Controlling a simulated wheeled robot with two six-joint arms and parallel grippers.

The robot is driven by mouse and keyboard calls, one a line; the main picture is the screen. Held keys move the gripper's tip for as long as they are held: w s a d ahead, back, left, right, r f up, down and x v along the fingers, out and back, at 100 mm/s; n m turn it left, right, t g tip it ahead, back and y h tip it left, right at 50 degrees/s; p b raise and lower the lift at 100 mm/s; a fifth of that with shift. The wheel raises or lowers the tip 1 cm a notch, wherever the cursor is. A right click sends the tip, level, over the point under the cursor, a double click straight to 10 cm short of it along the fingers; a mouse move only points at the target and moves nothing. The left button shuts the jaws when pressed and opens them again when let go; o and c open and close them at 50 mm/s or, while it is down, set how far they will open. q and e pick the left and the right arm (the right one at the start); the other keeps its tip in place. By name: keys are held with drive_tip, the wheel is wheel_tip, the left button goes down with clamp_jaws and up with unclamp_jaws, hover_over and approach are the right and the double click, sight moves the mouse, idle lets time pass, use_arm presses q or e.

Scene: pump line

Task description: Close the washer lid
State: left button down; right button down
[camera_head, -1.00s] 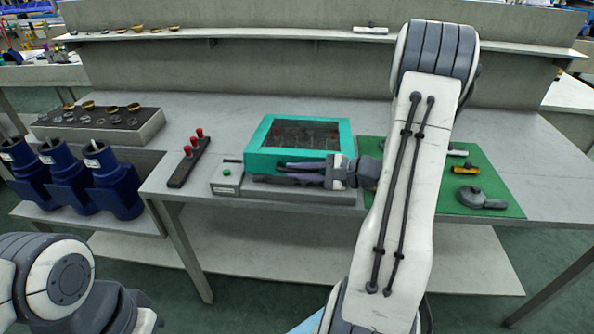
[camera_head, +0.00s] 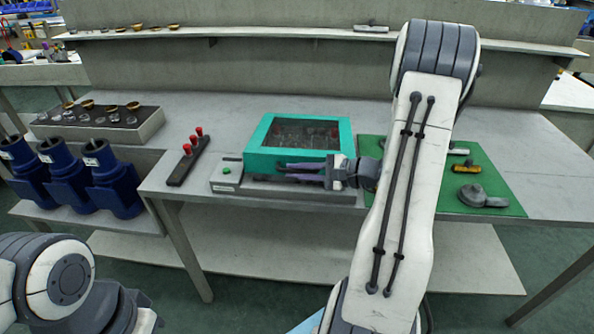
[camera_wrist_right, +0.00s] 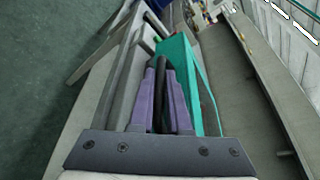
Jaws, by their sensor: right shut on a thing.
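The washer lid (camera_head: 261,134) is a teal frame around a dark see-through window, on the grey washer base (camera_head: 228,187) at the middle of the table. It looks low over the base, but the arm and gripper cover part of its front, and I cannot tell whether it is fully down. My right gripper (camera_head: 290,172) is at the lid's front edge, its fingers pointing left. In the right wrist view, its purple fingers (camera_wrist_right: 163,75) are shut around a dark bar, the lid handle (camera_wrist_right: 160,92), beside the teal lid (camera_wrist_right: 180,62). My left gripper is out of view.
A green button (camera_head: 227,170) is on the base's left. A stand with red knobs (camera_head: 187,160) is farther left, beyond it blue pumps (camera_head: 112,180) and a parts block (camera_head: 135,128). A green mat (camera_head: 508,190) with tools lies right.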

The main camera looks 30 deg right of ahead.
sight(298, 187)
drive_tip(key=f+b, duration=0.4)
drive_tip(key=f, duration=0.1)
drive_tip(key=shift+s+a, duration=0.25)
drive_tip(key=shift+s, duration=0.1)
drive_tip(key=c, duration=1.2)
unclamp_jaws()
drive_tip(key=shift+o, duration=0.2)
drive_tip(key=shift+r, duration=0.1)
drive_tip(key=shift+s+d, duration=0.1)
drive_tip(key=v, duration=1)
